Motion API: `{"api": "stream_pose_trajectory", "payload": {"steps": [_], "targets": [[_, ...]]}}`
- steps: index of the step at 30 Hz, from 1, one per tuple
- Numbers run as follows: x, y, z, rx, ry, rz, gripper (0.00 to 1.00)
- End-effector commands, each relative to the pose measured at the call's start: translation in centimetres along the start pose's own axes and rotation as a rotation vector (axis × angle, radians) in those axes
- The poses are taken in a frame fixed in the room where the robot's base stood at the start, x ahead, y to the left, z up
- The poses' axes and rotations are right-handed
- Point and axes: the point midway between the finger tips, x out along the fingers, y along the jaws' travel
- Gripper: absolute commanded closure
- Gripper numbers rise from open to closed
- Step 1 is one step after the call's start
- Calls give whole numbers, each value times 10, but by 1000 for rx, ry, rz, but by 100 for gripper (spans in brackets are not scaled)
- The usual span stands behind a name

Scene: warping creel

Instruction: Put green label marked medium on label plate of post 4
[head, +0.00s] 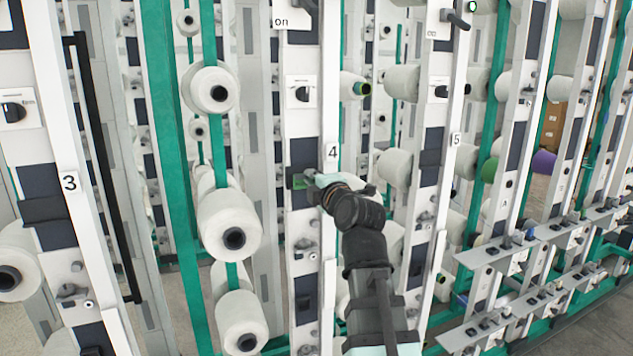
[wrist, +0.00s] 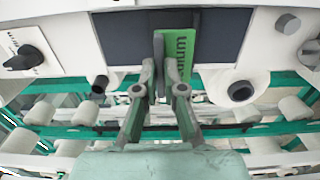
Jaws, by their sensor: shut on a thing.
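Post 4 (head: 304,235) stands in the middle of the head view, with its number tag (head: 332,153) beside my gripper. My gripper (head: 316,183) is at the post's front face. In the wrist view my gripper (wrist: 165,68) is shut on the green label (wrist: 180,48), whose visible dark letters are the end of a word. In the head view a little green of the label (head: 299,182) shows; my arm hides part of the post.
A knob (wrist: 24,58) and round pegs (wrist: 241,91) stick out near the plate. Post 3 (head: 70,183) is to the left and post 5 (head: 456,140) to the right. White yarn cones (head: 230,225) stand between the posts.

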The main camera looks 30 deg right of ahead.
Motion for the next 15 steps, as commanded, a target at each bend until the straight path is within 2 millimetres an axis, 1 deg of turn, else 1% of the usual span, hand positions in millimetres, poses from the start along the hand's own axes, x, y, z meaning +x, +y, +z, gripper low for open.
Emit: {"api": "stream_pose_trajectory", "payload": {"steps": [1,3,6,15], "targets": [[7,2,0,0,1,-1,100],[14,2,0,0,1,-2,100],[11,0,0,-1,0,0,100],[13,-1,0,0,0,0,100]]}}
